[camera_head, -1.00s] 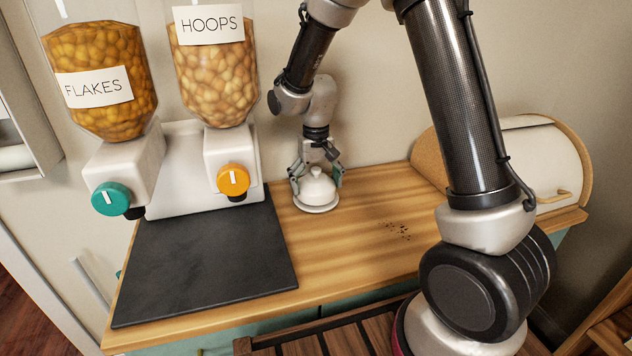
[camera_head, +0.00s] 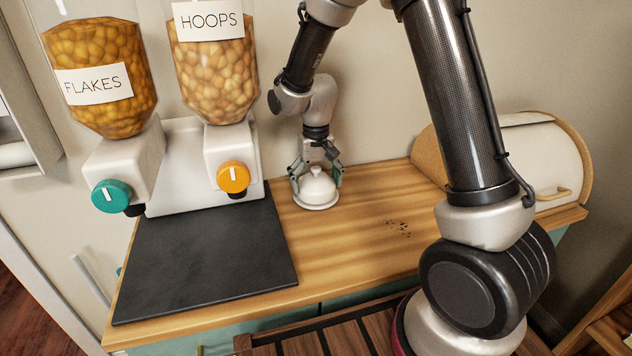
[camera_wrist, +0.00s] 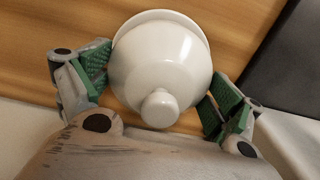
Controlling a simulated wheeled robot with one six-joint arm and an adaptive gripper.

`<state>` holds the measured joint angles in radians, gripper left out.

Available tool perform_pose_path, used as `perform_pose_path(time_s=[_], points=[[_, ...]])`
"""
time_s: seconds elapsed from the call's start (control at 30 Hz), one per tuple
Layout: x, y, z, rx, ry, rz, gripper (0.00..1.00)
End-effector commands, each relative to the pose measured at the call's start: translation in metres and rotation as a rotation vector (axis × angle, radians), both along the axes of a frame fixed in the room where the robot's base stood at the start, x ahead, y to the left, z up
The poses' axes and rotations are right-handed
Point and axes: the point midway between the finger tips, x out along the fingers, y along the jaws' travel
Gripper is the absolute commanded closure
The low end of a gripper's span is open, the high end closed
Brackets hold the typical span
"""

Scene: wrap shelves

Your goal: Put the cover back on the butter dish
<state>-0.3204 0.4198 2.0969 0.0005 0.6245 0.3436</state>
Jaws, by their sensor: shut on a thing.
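The white domed cover (camera_head: 317,185) with a round knob sits over the white butter dish (camera_head: 318,206) on the wooden counter, to the right of the black mat. The cover looks upright and roughly centred, and the dish's rim shows below it. My gripper (camera_head: 317,181) reaches down from behind with its fingers on either side of the cover. In the wrist view the green pads of my gripper (camera_wrist: 160,92) flank the cover (camera_wrist: 160,62), and the dish's rim (camera_wrist: 158,15) shows past its far edge. Whether butter lies inside is hidden.
Two cereal dispensers, flakes (camera_head: 97,75) and hoops (camera_head: 213,70), stand left of the dish behind the black mat (camera_head: 205,255). A bread bin (camera_head: 535,165) is at the right. Dark crumbs (camera_head: 397,228) lie on the otherwise clear counter (camera_head: 350,262).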

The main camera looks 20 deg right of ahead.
Motion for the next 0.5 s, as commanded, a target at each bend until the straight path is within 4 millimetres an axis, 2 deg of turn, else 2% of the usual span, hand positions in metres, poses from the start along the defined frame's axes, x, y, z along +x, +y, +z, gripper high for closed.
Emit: perform_pose_path(time_s=[0.4, 0.43, 0.47, 0.5], points=[[-0.0002, -0.0001, -0.0011, 0.0, 0.0, 0.0, 0.33], [-0.0002, -0.0001, -0.0011, 0.0, 0.0, 0.0, 0.06], [-0.0002, -0.0001, -0.0011, 0.0, 0.0, 0.0, 0.0], [-0.0002, -0.0001, -0.0011, 0.0, 0.0, 0.0, 0.0]])
